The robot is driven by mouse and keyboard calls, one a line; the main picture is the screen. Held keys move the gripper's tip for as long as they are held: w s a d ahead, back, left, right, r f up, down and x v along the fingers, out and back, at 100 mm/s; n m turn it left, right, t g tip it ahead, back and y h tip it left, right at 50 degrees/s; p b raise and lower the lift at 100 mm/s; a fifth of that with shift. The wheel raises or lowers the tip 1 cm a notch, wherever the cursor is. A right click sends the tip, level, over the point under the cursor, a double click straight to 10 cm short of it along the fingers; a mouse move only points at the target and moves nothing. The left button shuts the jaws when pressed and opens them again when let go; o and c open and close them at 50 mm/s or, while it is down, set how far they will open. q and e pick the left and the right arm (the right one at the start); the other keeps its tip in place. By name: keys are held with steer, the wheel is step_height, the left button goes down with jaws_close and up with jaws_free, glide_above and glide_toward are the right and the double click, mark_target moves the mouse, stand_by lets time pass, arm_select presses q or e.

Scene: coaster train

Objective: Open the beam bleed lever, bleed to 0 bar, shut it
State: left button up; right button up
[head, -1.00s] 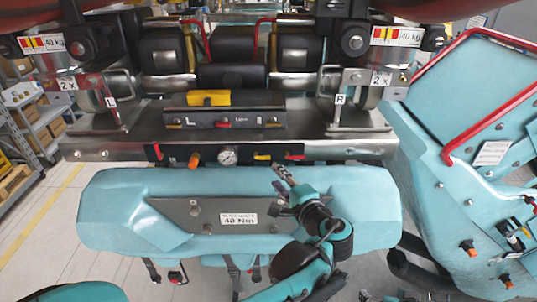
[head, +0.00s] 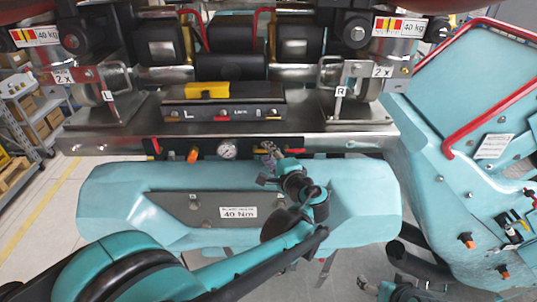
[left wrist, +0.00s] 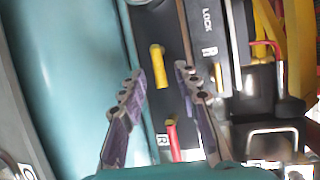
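In the head view my left gripper (head: 268,150) is at the beam's front strip, just right of the round pressure gauge (head: 228,150). The gauge's reading is too small to make out. In the left wrist view the gripper (left wrist: 162,75) is open, with a short yellow lever (left wrist: 157,65) between its fingertips, touching neither as far as I can see. A red lever (left wrist: 172,140) is lower between the fingers; it also shows in the head view (head: 295,156). No lever label is readable. What looks like my right gripper is at the bottom right of the head view, its state unclear.
An orange knob (head: 193,154) and another red handle (head: 152,146) are left of the gauge. The lock panel (head: 224,114) stands above the strip. A teal cover with a 40 Nm label (head: 239,212) lies below. A teal frame with a red rail (head: 500,103) stands at right.

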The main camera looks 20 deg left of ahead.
arm_select(q)
jaws_close()
